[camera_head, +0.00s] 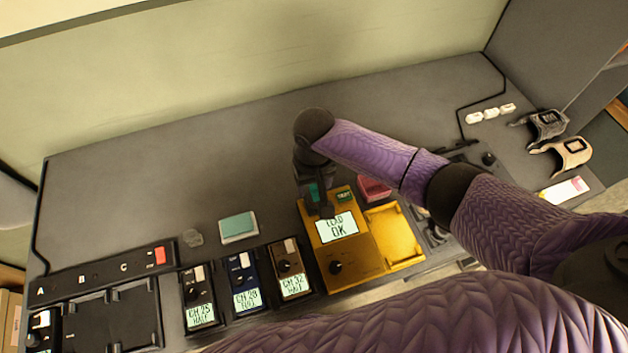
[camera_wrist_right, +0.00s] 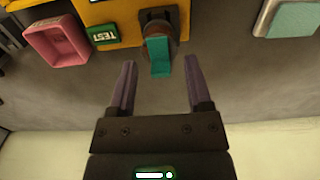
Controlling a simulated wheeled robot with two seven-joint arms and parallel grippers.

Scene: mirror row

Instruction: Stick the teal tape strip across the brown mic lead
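My right gripper (camera_head: 318,208) is above the back edge of the yellow tester (camera_head: 355,258). In the right wrist view it (camera_wrist_right: 160,65) is open, with clear gaps from both fingers to the teal tape strip (camera_wrist_right: 160,58). The strip's upper end meets a brown rounded piece (camera_wrist_right: 171,27), seemingly the brown mic lead's end, in a dark holder at the tester's edge. Its lower part hangs free toward the gripper. Whether the strip is stuck down I cannot tell. The tester's screen (camera_head: 337,229) reads "LEAD OK". My left gripper is out of view.
A teal-topped block (camera_head: 238,227) stands left of the tester. Black, blue and brown packs (camera_head: 291,269) stand in a row beside it. White pieces (camera_head: 490,113) lie at right. The table's back left is clear.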

